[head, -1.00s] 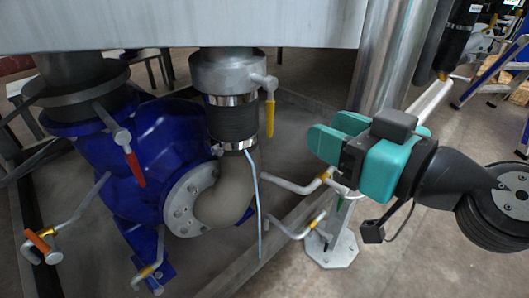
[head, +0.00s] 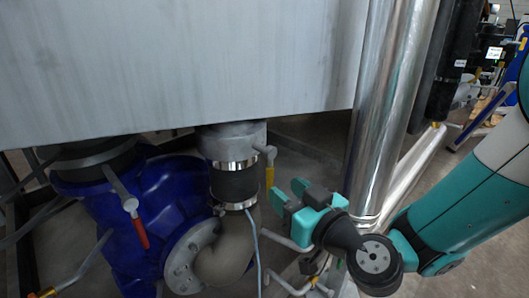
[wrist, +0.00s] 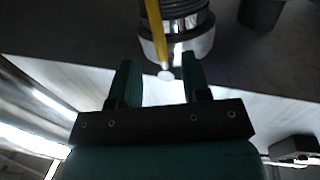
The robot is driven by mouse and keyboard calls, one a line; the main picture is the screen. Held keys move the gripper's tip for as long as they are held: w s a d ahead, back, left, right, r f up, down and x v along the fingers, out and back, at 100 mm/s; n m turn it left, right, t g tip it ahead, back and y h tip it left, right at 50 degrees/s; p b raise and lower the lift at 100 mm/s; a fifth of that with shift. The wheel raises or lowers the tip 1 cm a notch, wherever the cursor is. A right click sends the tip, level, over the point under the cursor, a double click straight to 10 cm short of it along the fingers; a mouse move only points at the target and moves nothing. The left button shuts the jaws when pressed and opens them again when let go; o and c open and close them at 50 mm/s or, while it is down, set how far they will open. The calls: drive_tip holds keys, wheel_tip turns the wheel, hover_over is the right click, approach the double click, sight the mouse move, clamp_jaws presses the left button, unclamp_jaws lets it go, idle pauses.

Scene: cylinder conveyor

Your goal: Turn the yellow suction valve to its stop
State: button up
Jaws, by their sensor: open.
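The suction valve (head: 232,140) is a grey body under the tank, above a black ribbed hose with metal clamps. Its yellow lever (head: 270,176) hangs down on the right side of the body. My teal gripper (head: 289,190) is open and empty, just right of the lever, with its fingers pointing at it. In the wrist view the yellow lever (wrist: 155,28) comes down ahead of my open fingers (wrist: 159,68), with its pale end near the gap between the tips. I see no clear contact.
The large grey tank (head: 180,70) is overhead, and a shiny vertical pipe (head: 385,110) stands right of the valve. A blue pump (head: 165,200) with a red-handled lever (head: 139,232) is at left. A thin pale tube hangs beside the hose.

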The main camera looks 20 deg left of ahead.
sight(272, 179)
drive_tip(key=p+x, duration=0.6)
drive_tip(key=x, duration=0.1)
drive_tip(key=shift+a+r, duration=0.1)
drive_tip(key=shift+r, duration=0.05)
drive_tip(key=shift+w+a, duration=0.3)
clamp_jaws()
